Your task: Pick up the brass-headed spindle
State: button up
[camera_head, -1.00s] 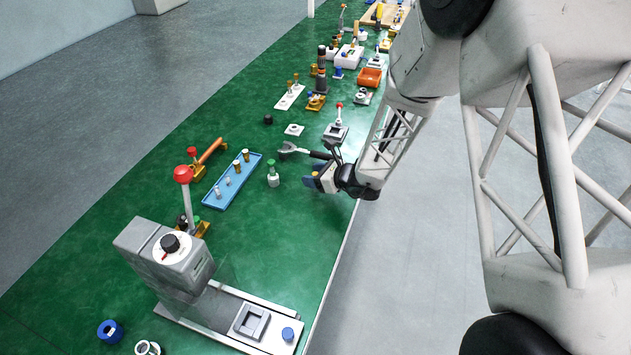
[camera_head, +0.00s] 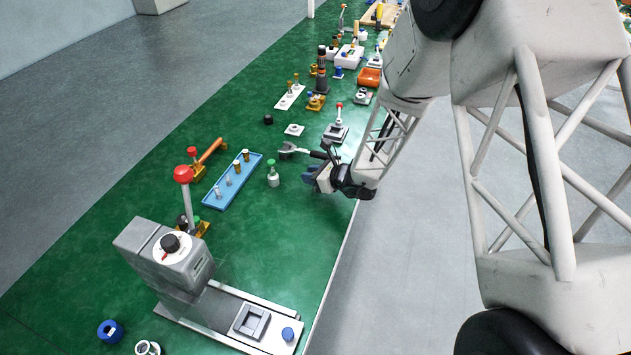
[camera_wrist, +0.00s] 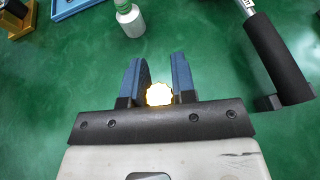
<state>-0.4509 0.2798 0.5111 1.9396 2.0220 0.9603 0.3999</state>
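My gripper (camera_head: 309,176) is low over the green bench near its right edge. In the wrist view its two blue fingers (camera_wrist: 158,62) are parted, one on each side of a bright brass, scalloped head (camera_wrist: 159,94). The head, likely the spindle's, sits close to the finger bases and fills most of the gap. I cannot tell whether the fingers press on it. Its shaft is hidden, and the fingers hide the spindle in the head view.
A green-capped bottle (camera_head: 273,174) stands left of my gripper; it also shows in the wrist view (camera_wrist: 129,20). A black-handled tool (camera_head: 289,149) lies just behind. A blue tray (camera_head: 213,200) holds several small spindles. Bare bench lies in front.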

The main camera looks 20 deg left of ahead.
jog(key=c, duration=0.3)
jog(key=shift+r, duration=0.15)
jog(key=shift+r, duration=0.75)
grip_shut()
jog(key=shift+r, duration=0.9)
jog(key=s+d+r, duration=0.1)
jog(key=s+d, duration=0.8)
jog(key=s, duration=0.4)
jog(key=shift+r, duration=0.2)
jog(key=shift+s, duration=0.1)
